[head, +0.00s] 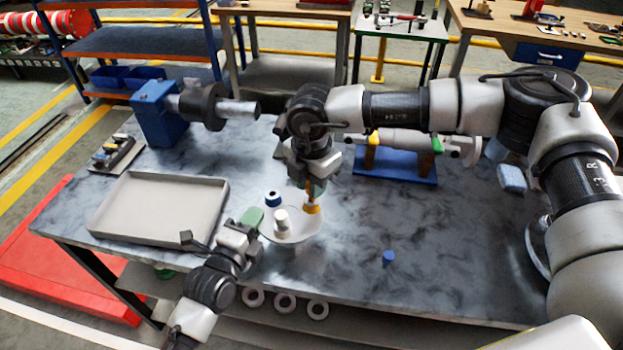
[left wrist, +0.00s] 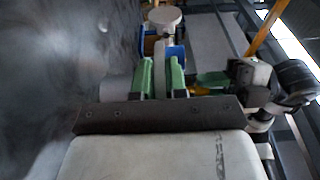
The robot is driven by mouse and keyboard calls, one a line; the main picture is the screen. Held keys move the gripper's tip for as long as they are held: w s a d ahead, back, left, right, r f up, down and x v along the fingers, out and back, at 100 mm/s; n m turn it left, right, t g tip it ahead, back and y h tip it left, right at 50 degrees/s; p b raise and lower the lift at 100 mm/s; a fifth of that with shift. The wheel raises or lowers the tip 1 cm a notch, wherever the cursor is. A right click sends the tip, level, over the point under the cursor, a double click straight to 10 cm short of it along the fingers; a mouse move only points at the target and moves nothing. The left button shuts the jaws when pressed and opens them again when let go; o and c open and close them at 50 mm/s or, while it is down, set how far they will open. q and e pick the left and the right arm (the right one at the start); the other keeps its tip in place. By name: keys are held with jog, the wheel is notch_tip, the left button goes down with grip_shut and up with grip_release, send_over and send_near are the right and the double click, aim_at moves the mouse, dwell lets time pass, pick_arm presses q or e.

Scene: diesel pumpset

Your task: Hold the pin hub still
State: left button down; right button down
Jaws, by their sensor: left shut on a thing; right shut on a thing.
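The pin hub (head: 298,232) is a pale round disc near the table's front middle. On it stand a blue pin (head: 272,199) and a white cylinder (head: 282,222), whose pale round top also shows in the left wrist view (left wrist: 163,16). My left gripper (head: 257,219) is at the disc's left edge; in the left wrist view its green fingers (left wrist: 161,78) are shut on a thin pale edge, seemingly the hub's rim. My right gripper (head: 316,187) points down over the hub's right side, shut on an orange piece (head: 312,207) whose lower end is at the disc. Exact contact there is unclear.
A shallow grey tray (head: 160,208) lies left on the marbled table (head: 450,255). A blue-based machine (head: 160,115) stands behind it. A blue stand (head: 395,168) holds a grey cylinder at the back. A small blue piece (head: 388,258) lies right of the hub, with clear table around it.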

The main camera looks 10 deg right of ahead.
pick_arm(q)
jog(key=shift+f, duration=0.1)
pick_arm(e)
jog(key=shift+f, duration=0.75)
jog(key=c, duration=0.9)
grip_release()
jog(key=shift+o, duration=0.2)
notch_tip(320, 180, up, 12)
pick_arm(q)
jog(key=c, duration=1.1)
grip_release()
